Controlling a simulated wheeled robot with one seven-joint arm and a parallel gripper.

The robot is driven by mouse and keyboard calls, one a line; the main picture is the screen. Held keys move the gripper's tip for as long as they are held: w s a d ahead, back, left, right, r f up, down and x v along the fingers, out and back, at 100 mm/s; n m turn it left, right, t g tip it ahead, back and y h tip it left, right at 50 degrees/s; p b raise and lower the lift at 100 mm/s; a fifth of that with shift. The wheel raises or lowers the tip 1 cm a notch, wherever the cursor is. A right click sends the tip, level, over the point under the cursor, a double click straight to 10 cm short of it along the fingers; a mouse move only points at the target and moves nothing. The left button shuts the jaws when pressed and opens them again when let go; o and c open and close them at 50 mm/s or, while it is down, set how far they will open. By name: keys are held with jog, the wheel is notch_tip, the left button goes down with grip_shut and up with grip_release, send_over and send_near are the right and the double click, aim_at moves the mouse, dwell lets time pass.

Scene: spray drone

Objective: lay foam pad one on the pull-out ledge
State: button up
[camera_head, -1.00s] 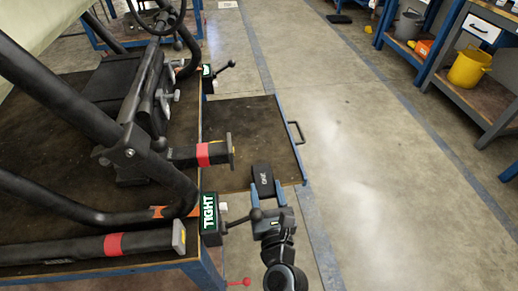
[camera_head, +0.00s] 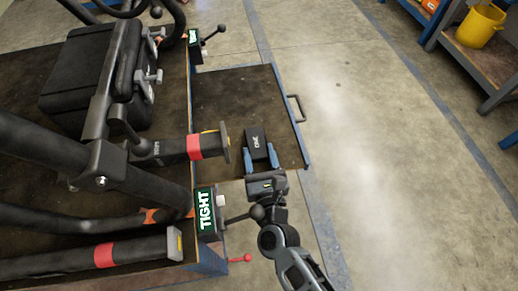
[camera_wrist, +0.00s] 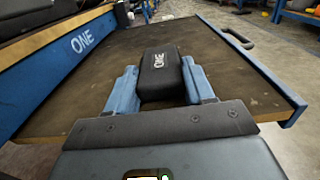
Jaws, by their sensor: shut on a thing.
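Foam pad one is a black block marked ONE (camera_head: 256,138); it also shows in the wrist view (camera_wrist: 161,72). My gripper (camera_head: 261,157) is shut on the pad, with a blue finger on each side of it; the fingers also show in the wrist view (camera_wrist: 163,88). The pull-out ledge (camera_head: 235,93) is a dark brown board with a blue edge and a handle, extending right from the bench. In the wrist view the ledge (camera_wrist: 235,85) lies under and beyond the pad. Whether the pad touches the board I cannot tell.
A black arm with a red band (camera_head: 194,146) juts over the ledge just left of the pad. A green TIGHT label block with a lever (camera_head: 205,211) stands at the bench corner, close to my gripper. The far part of the ledge is bare.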

jog(key=shift+f, duration=0.15)
jog(key=o, duration=1)
jog(key=shift+r, duration=0.2)
jog(key=v, duration=1.2)
jog(key=shift+s+d, duration=0.1)
